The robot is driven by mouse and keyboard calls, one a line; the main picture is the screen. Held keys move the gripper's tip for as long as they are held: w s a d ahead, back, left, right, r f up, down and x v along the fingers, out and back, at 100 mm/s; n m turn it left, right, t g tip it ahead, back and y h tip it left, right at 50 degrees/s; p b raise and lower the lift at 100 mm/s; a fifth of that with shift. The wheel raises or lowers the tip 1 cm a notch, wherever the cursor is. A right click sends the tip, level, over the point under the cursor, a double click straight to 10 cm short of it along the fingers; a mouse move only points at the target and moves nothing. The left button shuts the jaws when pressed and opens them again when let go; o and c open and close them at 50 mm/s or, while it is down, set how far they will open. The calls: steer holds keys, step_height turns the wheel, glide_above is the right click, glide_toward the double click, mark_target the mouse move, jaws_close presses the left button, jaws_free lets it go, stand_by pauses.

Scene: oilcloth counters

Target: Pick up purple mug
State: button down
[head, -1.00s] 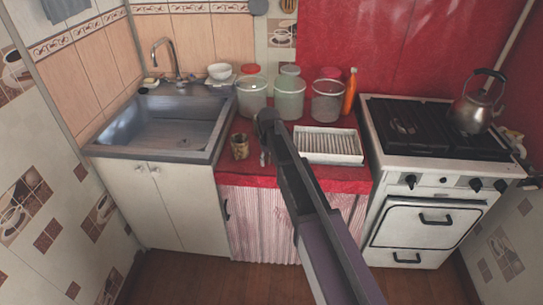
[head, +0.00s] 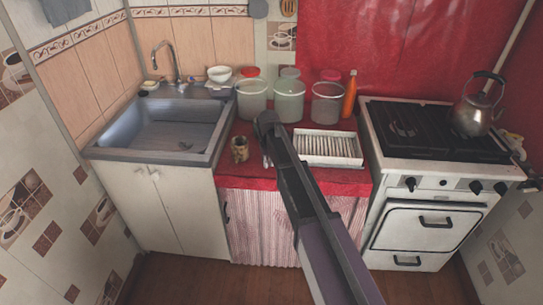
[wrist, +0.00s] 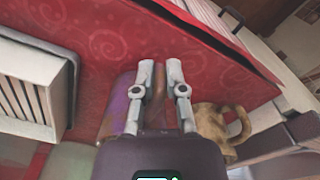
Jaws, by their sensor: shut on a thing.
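The purple mug (wrist: 119,108) shows in the wrist view, with purple and brown patches. It is partly hidden behind my left finger and the gripper body. My gripper (wrist: 160,66) has its two fingers close together, with a brownish strip of the mug between them; it is shut on the mug. In the head view my gripper (head: 265,160) points down over the red counter, and the arm hides the purple mug there.
A tan mug (wrist: 214,126) stands close beside my right finger; it also shows in the head view (head: 240,149). A white rack (head: 328,147) lies to the right. Several jars, an orange bottle (head: 350,94) and a wall stand behind. The counter's front edge is near.

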mark_target(268, 158)
steer(key=shift+r, duration=0.2)
step_height(268, 158, up, 4)
steer(key=p, duration=0.4)
steer(key=shift+f, duration=0.15)
steer(key=s+d+p, duration=0.1)
steer(key=s+d, duration=0.7)
steer(key=s, duration=0.5)
steer(key=shift+s+d+r, duration=0.25)
steer(key=shift+d+r, duration=0.1)
steer(key=shift+r, duration=0.1)
steer(key=shift+r+p, duration=1.95)
steer(key=shift+r, duration=0.05)
step_height(268, 158, up, 17)
steer(key=p, duration=1.7)
